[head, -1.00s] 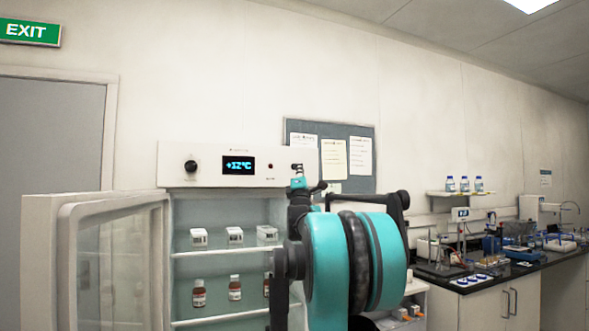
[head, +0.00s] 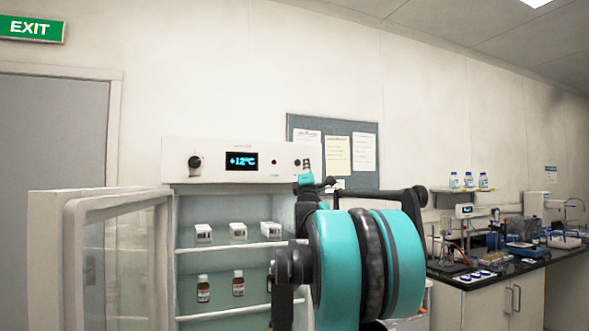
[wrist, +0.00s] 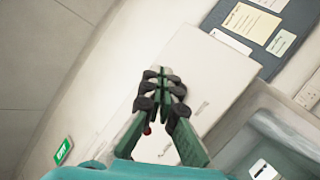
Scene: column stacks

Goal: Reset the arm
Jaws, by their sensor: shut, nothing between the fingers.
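My gripper (wrist: 160,85) shows in the wrist view with its dark, jointed fingers drawn together and nothing between them. It lies in front of the white top panel of the fridge, which is tilted in that view. In the head view my teal and black arm stands in front of the fridge's right side and hides part of its shelves. The gripper's fingertips cannot be made out there.
The fridge (head: 230,176) has its glass door (head: 115,260) swung open to the left. Its shelves hold white boxes (head: 238,231) and brown bottles (head: 238,284). A lab bench (head: 500,277) with equipment stands at the right. A notice board (head: 303,124) hangs behind.

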